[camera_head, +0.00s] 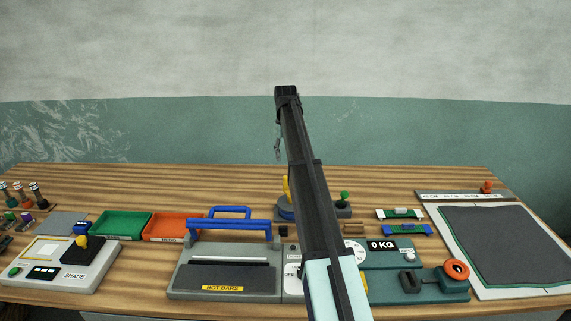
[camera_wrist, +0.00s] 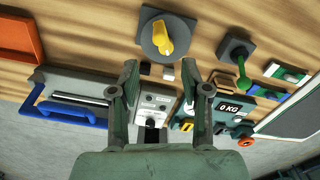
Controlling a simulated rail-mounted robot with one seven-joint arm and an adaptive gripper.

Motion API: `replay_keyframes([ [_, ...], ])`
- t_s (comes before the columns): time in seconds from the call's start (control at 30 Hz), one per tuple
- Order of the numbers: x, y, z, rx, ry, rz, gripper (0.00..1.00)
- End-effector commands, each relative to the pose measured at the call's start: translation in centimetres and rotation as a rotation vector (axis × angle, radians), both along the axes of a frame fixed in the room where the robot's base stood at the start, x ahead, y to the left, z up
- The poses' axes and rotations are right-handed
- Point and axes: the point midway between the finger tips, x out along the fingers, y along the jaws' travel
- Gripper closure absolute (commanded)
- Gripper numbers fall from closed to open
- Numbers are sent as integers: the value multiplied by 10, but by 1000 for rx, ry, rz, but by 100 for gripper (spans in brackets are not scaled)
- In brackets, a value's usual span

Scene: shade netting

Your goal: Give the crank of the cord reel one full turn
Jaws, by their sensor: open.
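No part is plainly labelled as the cord reel, and I cannot tell for sure which one it is. In the wrist view a yellow handle (camera_wrist: 165,37) sits on a dark round disc on a grey square plate (camera_wrist: 186,27). Beside it a green lever (camera_wrist: 243,78) stands on a dark grey box (camera_wrist: 235,47). In the head view the green knob (camera_head: 344,195) shows right of my arm, and the yellow handle (camera_head: 286,187) is partly hidden behind it. My gripper (camera_wrist: 159,72) is open and empty above the bench, apart from both.
A hot bar sealer (camera_head: 225,281) with a blue handle stands at front centre. A teal tension unit (camera_head: 430,287) with a 0 KG display and orange ring (camera_head: 456,269) is at right. Green (camera_head: 121,240) and orange trays (camera_head: 172,241) lie left. Striped bare wood (camera_head: 130,185) lies along the back.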

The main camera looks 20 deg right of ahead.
Motion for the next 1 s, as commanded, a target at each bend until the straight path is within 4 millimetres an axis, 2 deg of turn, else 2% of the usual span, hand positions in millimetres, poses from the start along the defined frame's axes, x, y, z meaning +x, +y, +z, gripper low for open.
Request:
replay_keyframes([
  [0.13, 0, 0, 9, 0, 0, 0, 53],
  [0.47, 0, 0, 9, 0, 1, 0, 53],
  [0.63, -4, -9, 13, -4, -14, 0, 53],
  [0.77, -4, -12, 18, -6, -15, 153, 53],
  [1.0, -6, -17, 26, -11, -16, 659, 53],
])
